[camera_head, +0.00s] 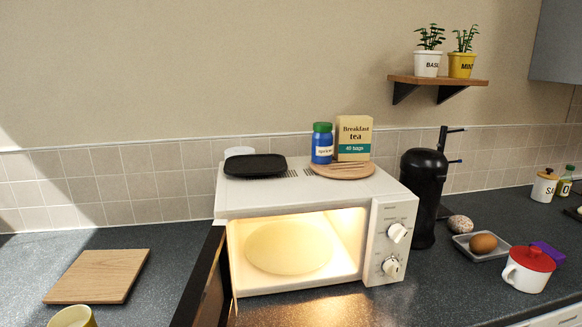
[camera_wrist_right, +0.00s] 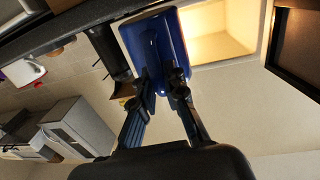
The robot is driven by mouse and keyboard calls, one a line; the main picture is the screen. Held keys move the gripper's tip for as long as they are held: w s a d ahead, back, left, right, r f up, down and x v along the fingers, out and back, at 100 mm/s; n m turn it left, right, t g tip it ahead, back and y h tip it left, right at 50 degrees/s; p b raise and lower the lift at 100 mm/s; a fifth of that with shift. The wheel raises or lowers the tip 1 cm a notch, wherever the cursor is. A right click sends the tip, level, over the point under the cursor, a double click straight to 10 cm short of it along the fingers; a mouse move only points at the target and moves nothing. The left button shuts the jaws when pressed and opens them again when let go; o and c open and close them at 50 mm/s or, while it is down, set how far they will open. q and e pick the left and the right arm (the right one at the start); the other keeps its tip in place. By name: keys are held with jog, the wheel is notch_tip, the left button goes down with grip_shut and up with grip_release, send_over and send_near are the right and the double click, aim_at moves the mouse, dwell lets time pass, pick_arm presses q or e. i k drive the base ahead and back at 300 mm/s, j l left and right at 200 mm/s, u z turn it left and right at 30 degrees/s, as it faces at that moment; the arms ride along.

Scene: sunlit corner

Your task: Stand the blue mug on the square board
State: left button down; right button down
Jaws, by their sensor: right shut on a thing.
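The square board (camera_head: 97,276) is light wood and lies flat on the dark counter at the left in the head view, with nothing on it. My right gripper (camera_wrist_right: 165,82) shows in the right wrist view, its fingers shut on the blue mug (camera_wrist_right: 172,45). Neither mug nor right gripper shows in the head view. My left gripper is in no view.
A white microwave (camera_head: 290,207) stands open and lit, its dark door (camera_head: 205,277) swung out beside the board's side of the counter. A yellow mug (camera_head: 73,318) is cut off below the board. A black dispenser (camera_head: 424,195), a grey dish (camera_head: 478,247) and a red-lidded white pot (camera_head: 527,272) stand right.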

aim_at(105, 278)
jog(key=k+j+u, duration=0.15)
jog(key=k+j, duration=0.2)
jog(key=k, duration=0.15)
jog(key=k+j+u, duration=0.1)
jog(key=k+j, duration=0.35)
jog(key=k+u, duration=0.1)
jog(key=u, duration=1.65)
